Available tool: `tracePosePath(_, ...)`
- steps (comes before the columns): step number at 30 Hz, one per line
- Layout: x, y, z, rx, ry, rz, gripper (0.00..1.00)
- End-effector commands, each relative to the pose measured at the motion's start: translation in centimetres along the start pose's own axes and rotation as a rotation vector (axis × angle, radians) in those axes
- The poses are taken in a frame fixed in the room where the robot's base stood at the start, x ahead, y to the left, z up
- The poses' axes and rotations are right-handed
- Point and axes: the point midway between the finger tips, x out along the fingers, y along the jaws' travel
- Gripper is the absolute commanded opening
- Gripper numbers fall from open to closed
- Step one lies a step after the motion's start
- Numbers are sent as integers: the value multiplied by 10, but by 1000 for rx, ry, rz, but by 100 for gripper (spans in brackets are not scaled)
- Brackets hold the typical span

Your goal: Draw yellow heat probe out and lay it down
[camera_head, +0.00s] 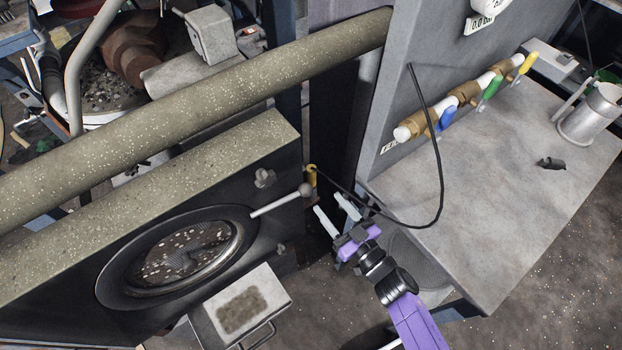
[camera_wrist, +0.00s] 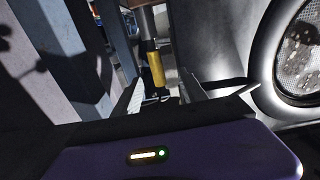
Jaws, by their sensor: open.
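The yellow heat probe (camera_head: 312,178) sits beside the right end of the dark machine housing, with a black cable running from it. In the wrist view the yellow probe (camera_wrist: 156,68) stands upright ahead, between the lines of the two fingers. My gripper (camera_head: 335,207) is open, just right of and below the probe, its fingers pointing toward it. In the wrist view the open fingers (camera_wrist: 165,92) have the probe beyond their tips, apparently untouched. The probe's tip and what it is set in are hidden.
A grey bench (camera_head: 500,200) on the right has broad bare room, with a metal mug (camera_head: 590,115) and a small dark object (camera_head: 550,163). Valves with coloured handles (camera_head: 490,88) line the panel. A lever (camera_head: 280,203) projects close to the gripper. The black cable (camera_head: 440,170) loops over the bench.

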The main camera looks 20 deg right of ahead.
Motion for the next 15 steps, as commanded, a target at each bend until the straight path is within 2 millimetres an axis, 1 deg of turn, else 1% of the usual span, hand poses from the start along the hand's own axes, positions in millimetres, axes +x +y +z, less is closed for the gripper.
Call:
tracePosePath(1, 11, 4, 2, 2, 4, -7, 50)
tracePosePath(3, 20, 6, 5, 4, 5, -17, 50)
tracePosePath(8, 33, 7, 7, 8, 4, -28, 50)
tracePosePath(15, 57, 7, 7, 8, 6, -28, 50)
